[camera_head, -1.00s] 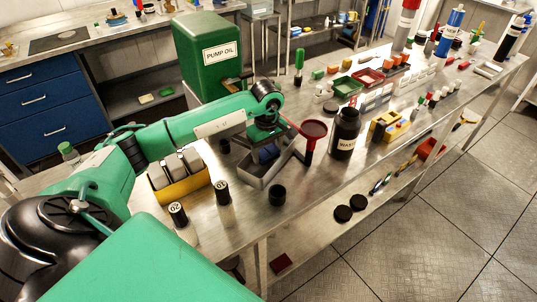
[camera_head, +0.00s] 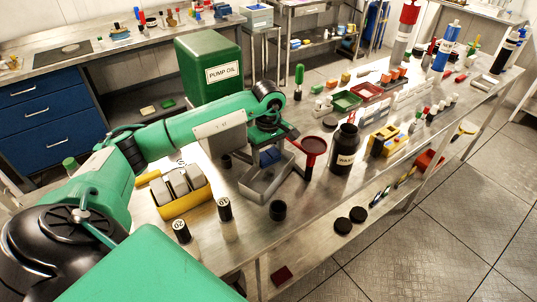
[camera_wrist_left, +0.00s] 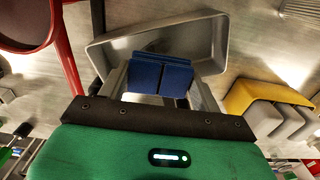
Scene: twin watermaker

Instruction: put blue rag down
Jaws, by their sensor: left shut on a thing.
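My left gripper (camera_head: 268,148) points down over a grey open tray (camera_head: 252,190) on the metal bench. It is shut on the blue rag (camera_head: 270,157), which is partly hidden by the gripper. In the left wrist view, the folded blue rag (camera_wrist_left: 161,76) sits between the two fingers of the gripper (camera_wrist_left: 160,84). The tray (camera_wrist_left: 215,45) lies behind and around it in that view. I cannot tell whether the rag touches the tray floor. My right gripper is not in view.
A red funnel (camera_head: 313,147) stands close right of the tray, beside a black waste bottle (camera_head: 344,152). A yellow holder with grey blocks (camera_head: 185,205) is to the left. Black-capped vials (camera_head: 225,212) and a black cup (camera_head: 278,210) stand in front. A green pump oil can (camera_head: 215,90) is behind.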

